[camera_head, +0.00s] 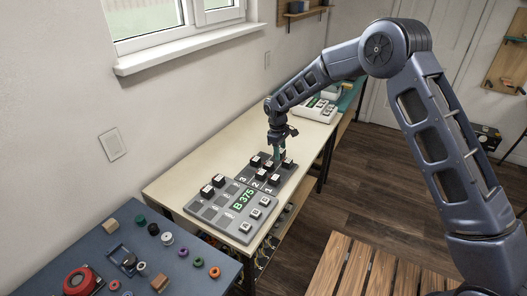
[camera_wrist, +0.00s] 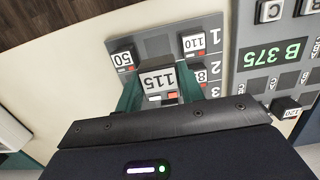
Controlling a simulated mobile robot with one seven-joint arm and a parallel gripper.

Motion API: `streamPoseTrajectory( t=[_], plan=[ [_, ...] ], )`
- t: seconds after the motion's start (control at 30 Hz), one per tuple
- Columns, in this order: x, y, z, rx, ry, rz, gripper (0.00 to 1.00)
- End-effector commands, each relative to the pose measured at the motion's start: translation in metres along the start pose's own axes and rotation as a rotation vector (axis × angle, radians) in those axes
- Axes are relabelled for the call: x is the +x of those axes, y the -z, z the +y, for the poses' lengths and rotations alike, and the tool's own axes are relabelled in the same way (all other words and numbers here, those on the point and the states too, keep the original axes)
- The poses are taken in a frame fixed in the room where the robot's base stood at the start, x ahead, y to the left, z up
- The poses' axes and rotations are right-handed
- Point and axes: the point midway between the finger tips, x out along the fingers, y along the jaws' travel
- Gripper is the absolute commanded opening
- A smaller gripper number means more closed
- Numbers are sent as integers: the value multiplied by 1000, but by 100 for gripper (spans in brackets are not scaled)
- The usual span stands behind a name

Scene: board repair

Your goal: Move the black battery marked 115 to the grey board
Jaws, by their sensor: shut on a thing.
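My gripper (camera_head: 277,152) is over the darker grey board (camera_head: 294,168), whose rows are numbered 1, 2 and 3. In the wrist view its green fingers (camera_wrist: 160,94) are shut on the black battery marked 115 (camera_wrist: 158,79). The battery hides part of the darker board (camera_wrist: 155,42); whether it is clear of that board is hard to tell. Batteries marked 50 (camera_wrist: 122,59), 110 (camera_wrist: 193,45) and one partly hidden (camera_wrist: 201,73) sit around it. The lighter grey board (camera_head: 218,226) with a green "B 375" display (camera_head: 243,199) lies beside it, nearer the camera.
The lighter board carries two black batteries (camera_head: 206,191) on its left side, empty slots, and white lettered blocks (camera_head: 255,214) on its right. A blue table (camera_head: 100,248) with coloured spools stands at front left. A white device (camera_head: 318,108) stands on the bench behind.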

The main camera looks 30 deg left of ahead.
Motion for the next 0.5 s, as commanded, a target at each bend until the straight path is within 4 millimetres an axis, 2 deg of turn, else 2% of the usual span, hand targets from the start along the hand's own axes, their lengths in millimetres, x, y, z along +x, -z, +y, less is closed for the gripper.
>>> streamPoseTrajectory(
  t=[0.27, 0.5],
  plan=[
    [12, -6, 6, -2, 1, -2, 13],
    [33, -4, 7, -1, 1, -2, 13]
  ],
)
